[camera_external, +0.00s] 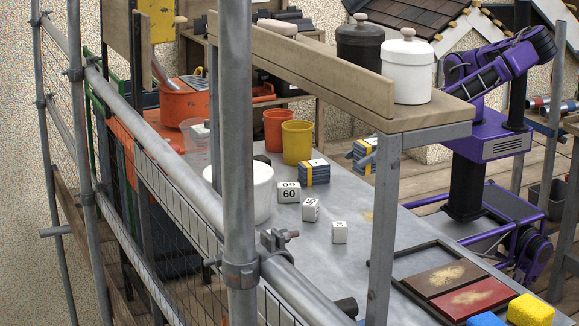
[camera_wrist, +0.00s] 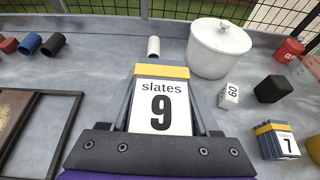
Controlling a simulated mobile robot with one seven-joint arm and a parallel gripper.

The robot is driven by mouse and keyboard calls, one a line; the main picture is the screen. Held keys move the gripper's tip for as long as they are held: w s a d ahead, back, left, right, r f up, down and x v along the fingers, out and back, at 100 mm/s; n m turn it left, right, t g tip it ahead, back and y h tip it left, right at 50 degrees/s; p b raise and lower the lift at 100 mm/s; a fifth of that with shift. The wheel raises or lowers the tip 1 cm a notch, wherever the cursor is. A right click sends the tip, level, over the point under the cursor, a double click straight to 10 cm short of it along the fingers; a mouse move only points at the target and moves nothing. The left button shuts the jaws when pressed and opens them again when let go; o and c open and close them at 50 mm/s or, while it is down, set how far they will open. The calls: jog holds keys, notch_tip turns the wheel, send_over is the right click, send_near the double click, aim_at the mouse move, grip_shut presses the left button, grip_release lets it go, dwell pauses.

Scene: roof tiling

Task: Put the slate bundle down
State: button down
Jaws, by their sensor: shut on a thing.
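My gripper (camera_wrist: 163,110) is shut on a slate bundle (camera_wrist: 160,104) with a white label reading "slates 9" and a yellow band. In the external view this bundle (camera_external: 361,151) is partly hidden by the grey post, near the far edge of the grey table (camera_external: 345,195). Whether it touches the tabletop cannot be told. A second slate bundle (camera_external: 314,173), blue-grey with a yellow band, stands on the table; its label reads 7 in the wrist view (camera_wrist: 276,139).
A white lidded pot (camera_wrist: 218,48), a "60" block (camera_wrist: 228,96) and a dark block (camera_wrist: 273,88) stand nearby. A dark-framed tray (camera_wrist: 33,128) lies left. Several small tubes lie at the back left. Scaffold poles (camera_external: 238,150) and a raised plank shelf (camera_external: 300,55) stand in front.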

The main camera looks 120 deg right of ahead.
notch_tip(320, 180, up, 2)
jog(key=w+d+f+m+h+b, duration=0.1)
jog(key=w+d+m+h, duration=0.1)
jog(key=w+d, duration=0.35)
jog(key=w+d+m+g+h+b, duration=0.1)
jog(key=w+d, duration=0.2)
jog(key=d, duration=0.6)
jog(key=w+d+f+m+h, duration=0.15)
jog(key=w+d, duration=0.25)
jog(key=d, duration=0.4)
jog(key=d+r+m+g+h+b, duration=0.25)
jog(key=d+m+h, duration=0.2)
jog(key=d, duration=2.15)
jog(key=shift+g, duration=0.25)
jog(key=f, duration=1.5)
jog(key=shift+w+a+f+b, duration=0.2)
jog(key=shift+w+b, duration=0.1)
jog(key=shift+w, duration=0.05)
